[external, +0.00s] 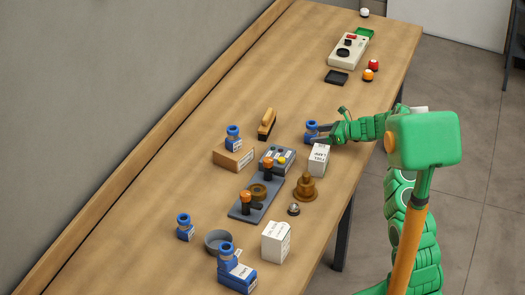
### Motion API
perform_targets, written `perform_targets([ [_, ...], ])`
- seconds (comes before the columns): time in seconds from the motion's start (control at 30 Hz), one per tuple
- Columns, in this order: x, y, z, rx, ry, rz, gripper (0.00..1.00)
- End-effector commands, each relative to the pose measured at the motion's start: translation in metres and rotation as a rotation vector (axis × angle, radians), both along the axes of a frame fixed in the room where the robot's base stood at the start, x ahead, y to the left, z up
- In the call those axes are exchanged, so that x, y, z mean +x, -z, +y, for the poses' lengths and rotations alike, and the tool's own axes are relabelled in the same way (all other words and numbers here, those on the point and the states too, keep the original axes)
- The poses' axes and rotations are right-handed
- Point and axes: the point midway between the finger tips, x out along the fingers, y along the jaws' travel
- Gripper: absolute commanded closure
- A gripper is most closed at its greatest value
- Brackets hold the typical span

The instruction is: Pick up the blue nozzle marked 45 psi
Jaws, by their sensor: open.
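Several blue nozzles stand on the table. One blue nozzle (312,127) is right at my gripper (319,133), by its fingertips. Another blue nozzle (233,134) is on a wooden block (232,157) with a label. A third blue nozzle (184,223) stands at the left with a small tag. Another blue nozzle (227,252) is at the front, on or beside a blue block with a white label. The markings are too small to read, so I cannot tell which says 45 psi. My gripper is open; whether its fingers touch the nozzle is unclear.
A white labelled box (319,160) stands just below my gripper. Nearby are a grey panel (239,211) with orange-topped knobs, a brown bell-shaped piece (305,188), a wooden-handled brush (267,123), a grey ring (217,241) and another white box (275,242). The table's left side is mostly clear.

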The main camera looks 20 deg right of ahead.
Motion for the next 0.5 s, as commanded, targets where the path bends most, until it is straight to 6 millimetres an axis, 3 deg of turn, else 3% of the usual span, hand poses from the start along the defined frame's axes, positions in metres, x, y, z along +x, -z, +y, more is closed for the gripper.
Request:
perform_targets([
  [0.3, 0.023, 0.017, 0.025, -0.002, -0.001, -0.001, 0.21],
  [0.5, 0.026, 0.018, 0.028, 0.000, 0.000, 0.000, 0.21],
])
